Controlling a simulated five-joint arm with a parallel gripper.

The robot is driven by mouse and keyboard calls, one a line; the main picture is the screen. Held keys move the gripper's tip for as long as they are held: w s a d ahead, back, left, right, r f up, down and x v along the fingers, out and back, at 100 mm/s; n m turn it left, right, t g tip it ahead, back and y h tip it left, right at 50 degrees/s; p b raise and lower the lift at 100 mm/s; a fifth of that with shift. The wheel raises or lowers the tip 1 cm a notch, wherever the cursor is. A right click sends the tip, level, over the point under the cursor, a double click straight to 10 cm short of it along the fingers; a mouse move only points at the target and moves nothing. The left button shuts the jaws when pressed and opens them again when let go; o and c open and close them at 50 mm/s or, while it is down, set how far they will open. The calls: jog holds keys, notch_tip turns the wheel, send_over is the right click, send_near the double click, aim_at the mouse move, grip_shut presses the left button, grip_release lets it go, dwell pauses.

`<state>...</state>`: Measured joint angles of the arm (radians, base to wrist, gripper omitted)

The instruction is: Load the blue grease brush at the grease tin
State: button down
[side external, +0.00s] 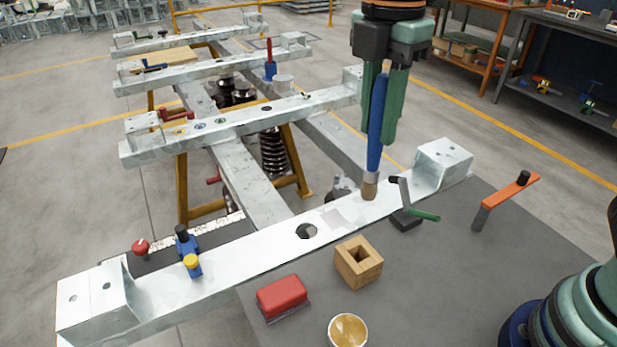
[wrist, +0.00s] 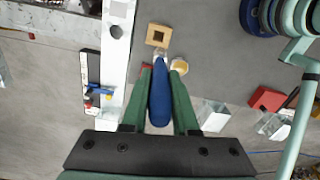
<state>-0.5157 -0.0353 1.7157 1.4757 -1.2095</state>
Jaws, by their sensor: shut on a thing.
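My gripper (side external: 379,108) is shut on the blue grease brush (side external: 377,125), which hangs upright with its tan bristle end (side external: 370,186) down. In the side view the brush end appears in front of the near metal beam. In the wrist view the blue handle (wrist: 160,98) sits between my green fingers (wrist: 159,95). The grease tin (side external: 348,331), a round tin with amber grease, stands at the bottom of the side view, apart from the brush. It also shows in the wrist view (wrist: 179,67), just right of the brush.
A wooden block with a square hole (side external: 358,262) and a red brush-like block (side external: 282,297) lie on the grey mat (side external: 455,265). A black clamp with a green handle (side external: 408,215) and an orange-armed post (side external: 505,200) stand right. The long metal beam (side external: 240,255) crosses behind.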

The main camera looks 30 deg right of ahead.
jog(key=s+a+f+g+h, duration=0.1)
jog(key=s+a+f, duration=0.3)
jog(key=a+f, duration=0.2)
jog(key=s+a+f+g+h, duration=0.1)
jog(key=s+a+f+h, duration=0.1)
jog(key=a+f, duration=0.4)
jog(key=shift+s+f, duration=0.9)
jog(key=shift+f, duration=1.8)
notch_tip(320, 180, up, 7)
dwell(0.9)
